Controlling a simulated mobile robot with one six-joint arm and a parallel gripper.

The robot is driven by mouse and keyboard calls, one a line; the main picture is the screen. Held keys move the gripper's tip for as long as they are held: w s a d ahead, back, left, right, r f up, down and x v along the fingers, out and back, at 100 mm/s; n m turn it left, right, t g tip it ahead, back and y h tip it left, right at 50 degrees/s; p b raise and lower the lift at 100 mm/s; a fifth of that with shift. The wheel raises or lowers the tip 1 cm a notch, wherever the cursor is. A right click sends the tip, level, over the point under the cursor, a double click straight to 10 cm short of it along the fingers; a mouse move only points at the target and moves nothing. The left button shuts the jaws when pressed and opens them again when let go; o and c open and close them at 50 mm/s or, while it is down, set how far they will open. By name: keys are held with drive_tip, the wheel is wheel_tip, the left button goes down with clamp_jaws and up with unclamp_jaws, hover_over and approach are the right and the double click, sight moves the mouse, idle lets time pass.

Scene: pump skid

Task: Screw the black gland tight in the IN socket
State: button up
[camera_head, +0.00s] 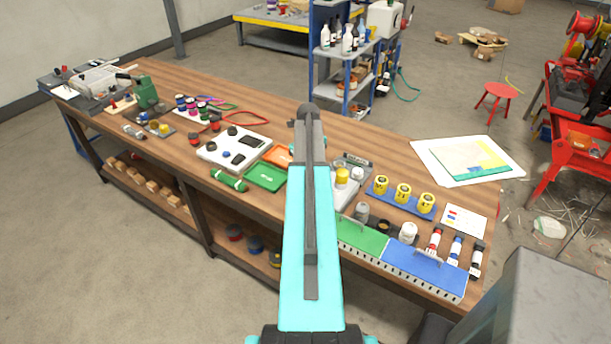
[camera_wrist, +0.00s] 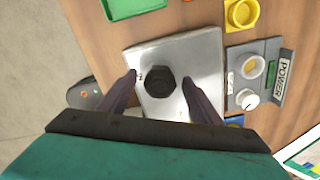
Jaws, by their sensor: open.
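In the wrist view the black gland (camera_wrist: 158,83) is a hexagonal dark cap seen from above, standing at the middle of a pale metal plate (camera_wrist: 205,50). Small dark lettering, too small to read surely, is on the plate to the left of the gland. The gland appears to sit at a socket, which it covers; how deep it sits I cannot tell. My gripper (camera_wrist: 159,79) is open, with one finger to either side of the gland and gaps between. In the head view my arm hides the gland and my fingertips.
A green tray (camera_head: 266,177) lies left of my arm. Yellow cylinders (camera_head: 403,193) and green and blue racks (camera_head: 425,268) crowd the bench to the right.

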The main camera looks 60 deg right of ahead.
drive_tip(key=shift+n, duration=1.1)
drive_tip(key=shift+n, duration=0.4)
drive_tip(key=shift+n, duration=1.9)
drive_tip(key=c, duration=1.1)
drive_tip(key=shift+m, duration=2.3)
